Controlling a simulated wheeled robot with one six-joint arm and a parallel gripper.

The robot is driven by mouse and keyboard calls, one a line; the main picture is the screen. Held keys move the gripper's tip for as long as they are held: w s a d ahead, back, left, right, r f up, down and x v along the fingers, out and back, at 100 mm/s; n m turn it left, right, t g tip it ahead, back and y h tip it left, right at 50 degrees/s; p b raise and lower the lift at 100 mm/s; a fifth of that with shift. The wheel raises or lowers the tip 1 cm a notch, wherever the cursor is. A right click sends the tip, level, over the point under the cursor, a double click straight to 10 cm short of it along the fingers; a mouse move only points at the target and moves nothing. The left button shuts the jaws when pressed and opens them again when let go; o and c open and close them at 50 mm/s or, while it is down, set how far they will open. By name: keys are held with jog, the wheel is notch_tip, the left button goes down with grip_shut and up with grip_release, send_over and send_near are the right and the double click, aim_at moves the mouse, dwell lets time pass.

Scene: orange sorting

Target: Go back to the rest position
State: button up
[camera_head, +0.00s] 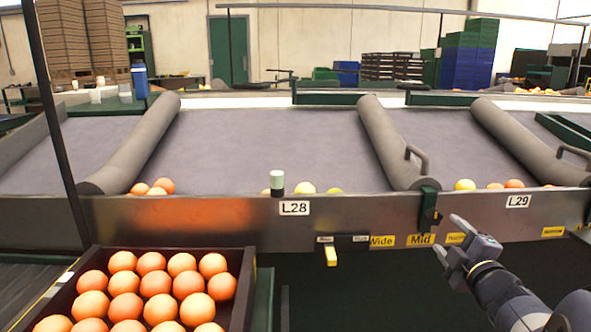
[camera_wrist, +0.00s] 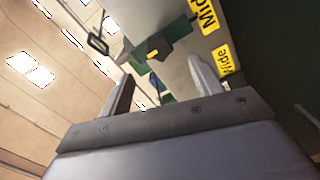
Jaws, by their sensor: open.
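My gripper (camera_head: 447,237) is at the right in the head view, in front of the metal front rail (camera_head: 350,213) of the sorting table, near the yellow "Mid" label (camera_head: 420,240). Its two fingers are apart with nothing between them. In the wrist view the gripper (camera_wrist: 160,80) also shows open and empty, with the rail and yellow labels (camera_wrist: 222,57) beyond it. My arm reaches in from the lower right corner.
A dark crate (camera_head: 247,290) full of oranges (camera_head: 150,285) stands at lower left. Several oranges and yellow fruits (camera_head: 305,188) lie behind the rail near the L28 and L29 labels. Grey padded dividers (camera_head: 390,140) split the sloped surface. The space below the rail is dark.

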aim_at(433, 219)
jog(key=w+b, duration=0.1)
jog(key=w, duration=0.2)
jog(key=w+b, duration=0.1)
jog(key=w, duration=0.3)
jog(key=shift+w+a, duration=0.2)
jog(key=shift+w, duration=0.1)
jog(key=shift+s+d+r+m+p, duration=0.1)
jog(key=shift+r+m+p, duration=0.1)
jog(key=shift+m+p, duration=0.35)
jog(key=shift+s+r+m+p, duration=0.1)
jog(key=shift+r+m+p, duration=0.05)
jog(key=shift+m+p, duration=0.4)
jog(key=m+p, duration=0.3)
jog(key=shift+m, duration=0.4)
jog(key=m+p, duration=0.4)
jog(key=shift+d+p, duration=0.1)
jog(key=shift+p, duration=0.2)
jog(key=m+p, duration=0.4)
jog(key=shift+d+r, duration=0.1)
jog(key=m+p, duration=0.4)
jog(key=shift+d+p, duration=0.1)
jog(key=shift+p, duration=0.3)
jog(key=shift+s+f, duration=0.25)
jog(key=shift+s, duration=0.35)
